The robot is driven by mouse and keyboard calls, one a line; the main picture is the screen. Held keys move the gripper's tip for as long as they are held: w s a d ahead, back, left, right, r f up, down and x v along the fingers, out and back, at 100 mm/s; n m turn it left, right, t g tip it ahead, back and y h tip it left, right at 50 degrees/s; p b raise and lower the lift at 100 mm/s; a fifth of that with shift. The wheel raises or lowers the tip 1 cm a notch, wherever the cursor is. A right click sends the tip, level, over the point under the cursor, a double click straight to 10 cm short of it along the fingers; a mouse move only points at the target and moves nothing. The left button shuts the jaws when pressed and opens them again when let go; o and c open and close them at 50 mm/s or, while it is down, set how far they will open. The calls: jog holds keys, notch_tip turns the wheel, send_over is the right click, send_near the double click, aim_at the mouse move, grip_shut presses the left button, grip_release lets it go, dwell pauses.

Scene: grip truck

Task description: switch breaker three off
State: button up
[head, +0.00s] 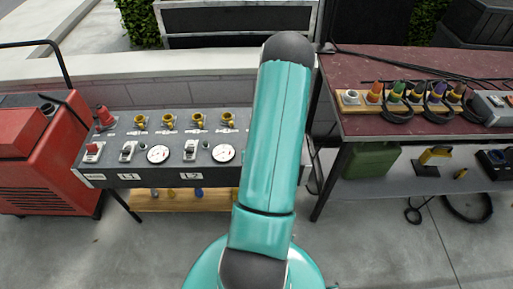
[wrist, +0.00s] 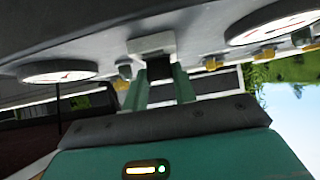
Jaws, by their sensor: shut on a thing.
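A grey breaker panel (head: 160,178) stands left of centre in the head view. A red-handled switch (head: 93,151) is at its left end. Two grey breakers show to its right, the first (head: 127,151) above a label reading 1, the second (head: 190,150) above a label reading 2. My arm hides the panel further right, and my gripper is hidden there. In the wrist view, my gripper (wrist: 158,80) has its green fingers shut on the dark lever (wrist: 159,67) of a breaker with a pale housing (wrist: 152,43). I cannot read that breaker's number.
In the wrist view, round gauges flank the gripped breaker, one left (wrist: 57,71) and one right (wrist: 278,22). Yellow connectors (head: 168,119) line the panel's back. A red machine (head: 32,165) stands left. A dark red table (head: 390,65) with coloured plugs and cables stands right.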

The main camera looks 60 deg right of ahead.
jog(key=shift+a+f+h, duration=0.1)
jog(key=shift+h, duration=0.2)
jog(key=o, duration=1)
